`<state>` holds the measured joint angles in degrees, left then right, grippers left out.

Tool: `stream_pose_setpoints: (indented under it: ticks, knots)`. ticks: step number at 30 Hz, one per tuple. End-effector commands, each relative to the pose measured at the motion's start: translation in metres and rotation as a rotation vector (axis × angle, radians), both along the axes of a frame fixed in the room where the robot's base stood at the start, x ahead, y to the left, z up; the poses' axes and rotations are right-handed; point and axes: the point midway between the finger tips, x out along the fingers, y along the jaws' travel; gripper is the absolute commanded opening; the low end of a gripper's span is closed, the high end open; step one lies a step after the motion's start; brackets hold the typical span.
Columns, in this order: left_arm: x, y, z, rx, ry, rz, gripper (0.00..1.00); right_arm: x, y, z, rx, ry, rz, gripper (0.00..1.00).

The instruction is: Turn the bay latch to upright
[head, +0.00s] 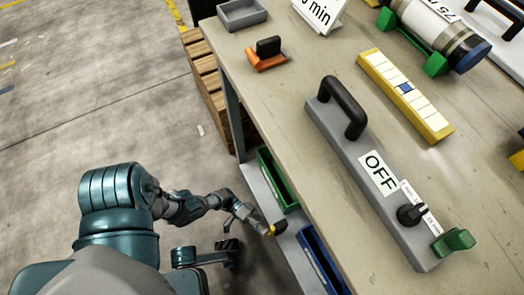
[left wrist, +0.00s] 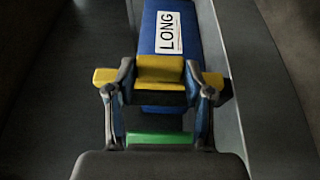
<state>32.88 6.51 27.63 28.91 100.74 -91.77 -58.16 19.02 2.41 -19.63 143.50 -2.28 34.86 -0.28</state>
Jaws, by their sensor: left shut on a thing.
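A yellow piece (left wrist: 160,72), which I take to be the bay latch, sits between the fingertips of my left gripper (left wrist: 160,88) in the left wrist view. Yellow ends also show just outside both fingers. The gripper is shut on it. In the head view, my left gripper (head: 264,231) reaches low beside the workbench, with a yellow patch (head: 278,228) at its tip close to the bins. The fingers hide part of the piece, and its exact tilt cannot be told. My right gripper is not in view.
A green bin (head: 279,181) and a blue bin (head: 322,262) stand on the shelf under the workbench. The blue bin labelled LONG (left wrist: 182,52) lies beyond my fingers. A grey bar marked OFF (head: 352,150) lies on the bench (head: 290,110). Wooden pallets (head: 205,75) stand behind.

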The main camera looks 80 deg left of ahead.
Motion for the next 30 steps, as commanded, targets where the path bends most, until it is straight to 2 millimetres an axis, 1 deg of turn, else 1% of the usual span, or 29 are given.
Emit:
stream_pose_setpoints:
  ticks: [1, 8, 9, 12, 21, 23, 26, 30]
  knots:
    - [-0.002, 0.001, -0.004, 0.006, 0.011, 0.004, 0.0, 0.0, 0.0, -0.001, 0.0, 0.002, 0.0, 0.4]
    - [-0.003, 0.001, -0.004, 0.005, 0.011, 0.004, 0.0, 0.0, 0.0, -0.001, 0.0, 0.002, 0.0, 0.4]
    - [-0.003, 0.001, -0.004, 0.005, 0.011, 0.003, 0.54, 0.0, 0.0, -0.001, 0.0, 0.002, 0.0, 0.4]
    - [-0.003, 0.001, -0.004, 0.006, 0.011, 0.003, 0.77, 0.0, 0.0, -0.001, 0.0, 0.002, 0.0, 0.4]
    - [-0.001, 0.0, -0.001, 0.001, 0.003, 0.001, 0.77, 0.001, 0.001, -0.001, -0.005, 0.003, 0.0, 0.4]
    - [-0.001, 0.0, -0.001, 0.001, 0.003, 0.001, 0.77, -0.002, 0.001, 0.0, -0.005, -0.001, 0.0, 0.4]
    - [-0.001, -0.001, 0.002, 0.002, 0.003, 0.001, 0.77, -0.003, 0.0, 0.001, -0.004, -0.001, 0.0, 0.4]
    - [-0.001, -0.001, 0.011, 0.002, 0.0, 0.0, 0.77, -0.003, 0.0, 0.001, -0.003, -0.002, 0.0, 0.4]
